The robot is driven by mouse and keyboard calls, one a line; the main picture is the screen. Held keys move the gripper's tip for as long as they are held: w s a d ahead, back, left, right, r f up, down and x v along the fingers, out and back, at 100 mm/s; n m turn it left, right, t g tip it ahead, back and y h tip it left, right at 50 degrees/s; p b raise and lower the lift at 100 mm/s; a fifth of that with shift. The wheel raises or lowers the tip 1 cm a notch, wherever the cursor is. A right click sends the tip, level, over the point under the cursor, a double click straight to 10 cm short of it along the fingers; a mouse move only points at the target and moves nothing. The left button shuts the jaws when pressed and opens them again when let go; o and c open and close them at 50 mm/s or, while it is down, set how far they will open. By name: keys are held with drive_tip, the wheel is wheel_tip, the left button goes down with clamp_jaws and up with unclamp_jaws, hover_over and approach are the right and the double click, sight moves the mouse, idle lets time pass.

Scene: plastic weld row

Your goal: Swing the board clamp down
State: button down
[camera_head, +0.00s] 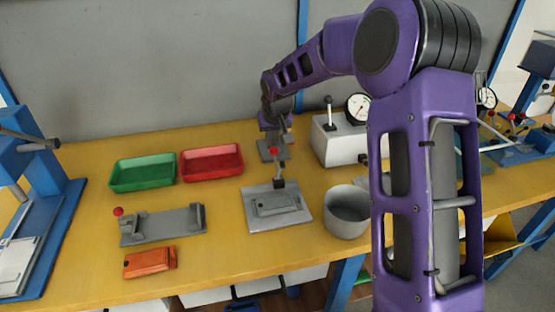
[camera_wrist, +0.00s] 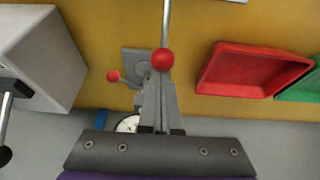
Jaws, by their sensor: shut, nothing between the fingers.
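A grey base plate (camera_head: 250,222) holds a flat dark-grey part (camera_head: 276,204). An upright clamp lever at its rear edge ends in a red knob (camera_head: 273,150). I take this for the board clamp; its lever stands up. In the wrist view the red knob (camera_wrist: 162,59) sits on a metal rod just beyond my fingertips. My gripper (camera_wrist: 160,88) is shut and empty, its tips close to the knob; I cannot tell whether they touch. In the head view my gripper (camera_head: 271,138) is behind the lever, pointing down.
Behind is a smaller grey fixture (camera_wrist: 133,57) with its own red knob (camera_wrist: 113,76). Red (camera_head: 212,163) and green (camera_head: 142,172) trays lie left. A grey cup (camera_head: 347,218) and white gauge box (camera_head: 340,145) stand right. A grey fixture (camera_head: 165,226) and orange part (camera_head: 150,262) lie front left.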

drive_tip(key=shift+s+r, duration=0.15)
drive_tip(key=shift+s+d, duration=0.1)
